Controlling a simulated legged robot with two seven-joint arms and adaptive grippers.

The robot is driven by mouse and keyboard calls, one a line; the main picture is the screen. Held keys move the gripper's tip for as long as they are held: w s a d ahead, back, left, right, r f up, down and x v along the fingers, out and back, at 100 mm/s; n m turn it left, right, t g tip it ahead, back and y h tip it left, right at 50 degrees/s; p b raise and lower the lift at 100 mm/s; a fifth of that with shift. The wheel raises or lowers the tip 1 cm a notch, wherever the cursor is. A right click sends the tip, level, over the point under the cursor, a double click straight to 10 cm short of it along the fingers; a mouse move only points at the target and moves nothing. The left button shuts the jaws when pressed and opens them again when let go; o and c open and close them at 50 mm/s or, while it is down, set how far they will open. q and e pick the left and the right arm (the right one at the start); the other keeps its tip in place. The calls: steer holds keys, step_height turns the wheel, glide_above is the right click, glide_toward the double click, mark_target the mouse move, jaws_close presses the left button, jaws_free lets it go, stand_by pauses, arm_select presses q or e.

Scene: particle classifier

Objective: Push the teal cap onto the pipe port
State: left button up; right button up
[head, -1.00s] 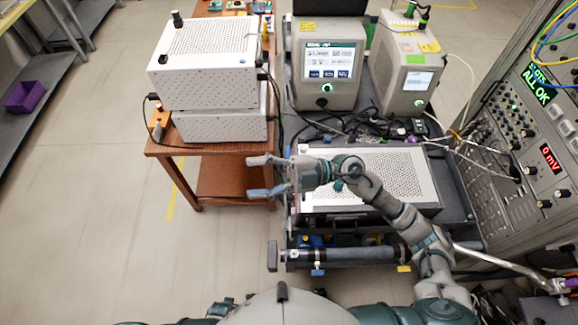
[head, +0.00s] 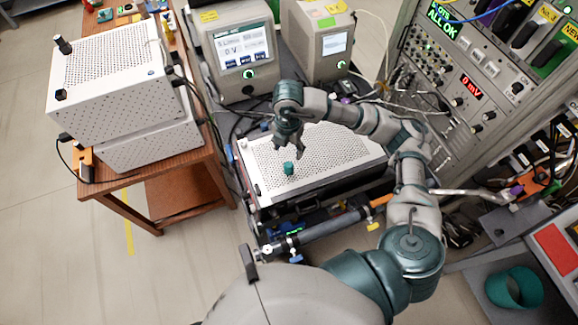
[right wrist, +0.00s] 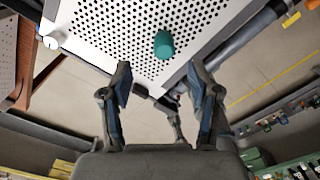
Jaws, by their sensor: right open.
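The teal cap (head: 288,168) stands on the perforated white top of a low box (head: 335,150), near its front edge. It also shows in the right wrist view (right wrist: 163,44), beyond the gap between my fingers. My right gripper (head: 290,150) points down over the box, just behind the cap in the head view. Its fingers are open in the right wrist view (right wrist: 160,80), with nothing between them. A dark pipe (head: 330,228) runs along the front of the box, with fittings at its left end (head: 272,247). I cannot clearly make out the port opening. My left gripper is not in view.
Two stacked white perforated boxes (head: 120,85) stand on a wooden table (head: 165,165) at the left. Two grey instruments with screens (head: 235,50) stand behind the low box. An instrument rack (head: 470,75) with cables rises at the right. Floor is clear at the lower left.

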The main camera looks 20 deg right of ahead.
mark_target(289, 164)
step_height(289, 164, down, 3)
steer(key=shift+a+f, duration=0.1)
steer(key=shift+a, duration=0.05)
steer(key=f, duration=0.2)
steer(key=s+f+p, duration=0.1)
steer(key=f, duration=0.1)
steer(key=shift+f, duration=0.65)
steer(key=c, duration=1)
